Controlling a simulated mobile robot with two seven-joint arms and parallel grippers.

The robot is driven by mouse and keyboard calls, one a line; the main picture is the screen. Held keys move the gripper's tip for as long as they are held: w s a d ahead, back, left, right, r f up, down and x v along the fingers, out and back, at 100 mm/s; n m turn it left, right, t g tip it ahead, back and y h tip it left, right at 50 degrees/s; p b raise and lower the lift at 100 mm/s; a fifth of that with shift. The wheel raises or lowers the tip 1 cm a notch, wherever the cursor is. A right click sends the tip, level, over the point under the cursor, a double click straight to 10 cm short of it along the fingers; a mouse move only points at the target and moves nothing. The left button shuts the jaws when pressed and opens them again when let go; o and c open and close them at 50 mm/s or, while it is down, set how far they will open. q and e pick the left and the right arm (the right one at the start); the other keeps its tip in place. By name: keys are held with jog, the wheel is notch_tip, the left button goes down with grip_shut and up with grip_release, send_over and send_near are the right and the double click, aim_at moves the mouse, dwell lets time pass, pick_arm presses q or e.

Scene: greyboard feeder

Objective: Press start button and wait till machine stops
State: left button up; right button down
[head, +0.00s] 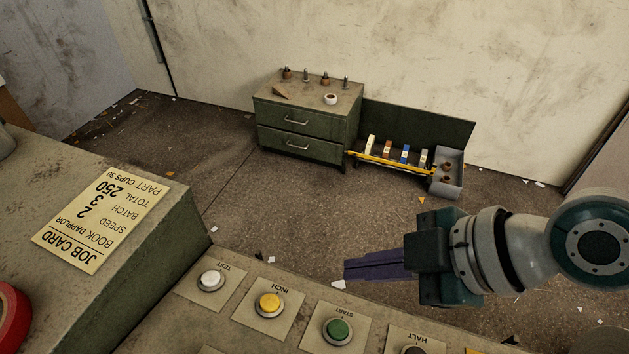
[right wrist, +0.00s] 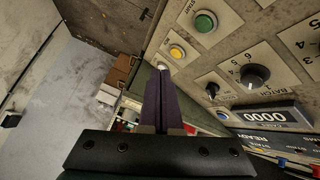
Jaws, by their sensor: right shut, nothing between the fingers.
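The green START button (head: 338,331) sits on the machine's control panel at the bottom of the head view. It also shows in the right wrist view (right wrist: 205,22). To its left are the yellow INCH button (head: 269,303) and the white TEST button (head: 211,280). The HALT button (head: 413,350) is partly cut off at the bottom edge. My right gripper (head: 347,269) is shut and empty, its dark purple fingers pointing left, above and beyond the START button and apart from it in the picture. My left gripper is not in view.
A yellow job card (head: 102,218) lies on the machine at left, with a red ring (head: 10,318) below it. A counter reading 0000 (right wrist: 265,116) and a batch dial (right wrist: 253,76) are on the panel. A drawer cabinet (head: 306,120) stands by the wall, with floor between.

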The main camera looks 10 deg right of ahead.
pick_arm(q)
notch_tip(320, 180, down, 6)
jog(key=b, duration=0.6)
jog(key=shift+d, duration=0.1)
pick_arm(e)
send_over(348, 328)
jog(key=f, duration=0.7)
jog(key=shift+w+d+f, duration=0.25)
jog(key=shift+w+f, duration=0.05)
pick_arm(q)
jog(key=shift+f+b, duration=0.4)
pick_arm(e)
jog(key=shift+s+a+f, duration=0.1)
jog(key=shift+f, duration=0.4)
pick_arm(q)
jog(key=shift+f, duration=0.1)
pick_arm(e)
jog(key=shift+f, duration=0.1)
